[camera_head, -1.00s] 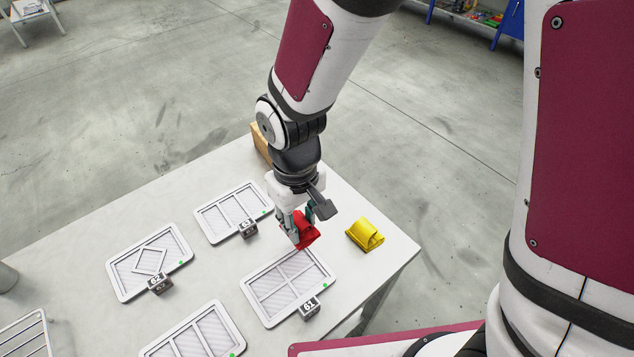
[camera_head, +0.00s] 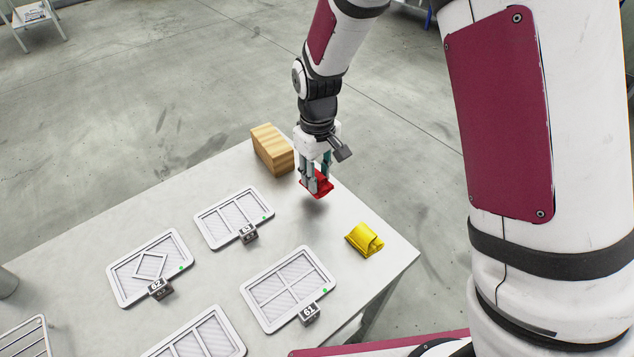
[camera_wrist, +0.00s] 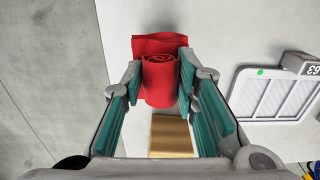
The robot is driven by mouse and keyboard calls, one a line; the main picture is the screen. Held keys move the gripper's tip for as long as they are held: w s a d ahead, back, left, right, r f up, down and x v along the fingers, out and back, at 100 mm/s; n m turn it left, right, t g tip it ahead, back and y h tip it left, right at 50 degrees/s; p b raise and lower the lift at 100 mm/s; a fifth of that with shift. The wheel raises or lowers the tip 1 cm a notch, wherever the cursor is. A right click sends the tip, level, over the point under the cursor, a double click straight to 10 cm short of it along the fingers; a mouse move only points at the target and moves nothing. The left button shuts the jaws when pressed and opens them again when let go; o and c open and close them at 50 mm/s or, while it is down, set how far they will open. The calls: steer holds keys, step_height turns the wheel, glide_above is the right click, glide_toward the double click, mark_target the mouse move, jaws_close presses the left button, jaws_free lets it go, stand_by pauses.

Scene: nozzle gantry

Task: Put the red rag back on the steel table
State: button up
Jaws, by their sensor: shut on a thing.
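The red rag (camera_head: 318,186), rolled with a loose flap, is held between the fingers of my gripper (camera_head: 316,178). In the wrist view the rag (camera_wrist: 160,80) sits between the teal pads of my gripper (camera_wrist: 160,88). My gripper is shut on it. A shadow below suggests the rag is a little above the steel table (camera_head: 225,288), over its far right part, between the wooden block and the yellow rag.
A wooden block (camera_head: 272,150) stands at the far edge, close left of my gripper. A folded yellow rag (camera_head: 365,240) lies near the right edge. Framed trays with number tags, such as tray 63 (camera_head: 234,217) and tray 61 (camera_head: 288,288), lie on the table.

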steer(key=shift+f, duration=1.65)
steer(key=shift+f, duration=0.1)
steer(key=o, duration=1.1)
